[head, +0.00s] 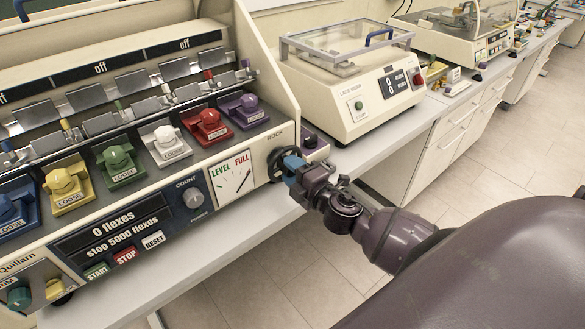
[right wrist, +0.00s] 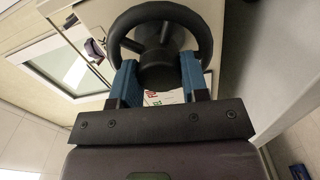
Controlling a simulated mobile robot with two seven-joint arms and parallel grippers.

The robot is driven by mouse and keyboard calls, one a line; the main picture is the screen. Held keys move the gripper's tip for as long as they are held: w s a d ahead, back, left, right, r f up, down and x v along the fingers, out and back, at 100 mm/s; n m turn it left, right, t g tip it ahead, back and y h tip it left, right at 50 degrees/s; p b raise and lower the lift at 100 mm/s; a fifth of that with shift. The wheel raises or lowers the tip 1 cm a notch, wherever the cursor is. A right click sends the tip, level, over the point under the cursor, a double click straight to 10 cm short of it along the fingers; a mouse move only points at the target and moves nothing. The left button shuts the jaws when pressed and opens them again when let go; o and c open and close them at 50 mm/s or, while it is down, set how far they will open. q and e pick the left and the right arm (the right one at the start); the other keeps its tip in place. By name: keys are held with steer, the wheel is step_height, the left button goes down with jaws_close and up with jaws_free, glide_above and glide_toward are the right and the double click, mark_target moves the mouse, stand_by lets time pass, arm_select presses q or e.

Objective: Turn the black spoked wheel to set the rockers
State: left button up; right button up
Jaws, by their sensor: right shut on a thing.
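The black spoked wheel (head: 278,163) is on the right end of the cream flex machine, below the word ROCK. In the right wrist view the wheel (right wrist: 202,38) shows its rim, spokes and hub. My right gripper (head: 293,163) is shut on the wheel, its blue fingers (right wrist: 127,84) on both sides of the hub. The rockers (head: 117,102) are a row of grey metal plates along the machine. The LEVEL/FULL dial (head: 231,181) has a dark needle pointing up and to the right, toward the red FULL side. My left gripper is not in view.
Colored clamps labelled LOOSE, such as the red one (head: 208,124), line the machine's front. The display (head: 113,225) reads 0 flexes, above START, STOP and RESET buttons. Another cream machine (head: 345,85) stands behind right. Open floor (head: 265,275) lies in front.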

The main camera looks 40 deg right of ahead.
steer(key=shift+n, duration=0.4)
steer(key=o, duration=0.9)
steer(key=shift+s, duration=0.1)
steer(key=shift+s+d+b, duration=0.15)
steer(key=shift+s+b, duration=0.15)
steer(key=shift+s, duration=1.45)
steer(key=shift+s+d+b, duration=0.15)
steer(key=shift+s+b, duration=0.2)
steer(key=shift+s, duration=1.45)
steer(key=shift+s+d+b, duration=0.15)
steer(key=shift+s+b, duration=0.15)
steer(key=shift+s, duration=1.45)
steer(key=s+a+f+m+g, duration=0.1)
steer(key=s+f+m+g, duration=0.1)
steer(key=f+m, duration=0.3)
steer(key=s+a+f+m+g+h, duration=0.1)
steer(key=s+a+f+m+g, duration=0.1)
steer(key=f+m, duration=0.4)
steer(key=s+a+f+m+g, duration=0.2)
steer(key=s+f+m, duration=0.2)
steer(key=f+m, duration=0.2)
step_height(320, 180, down, 2)
steer(key=shift+f, duration=0.1)
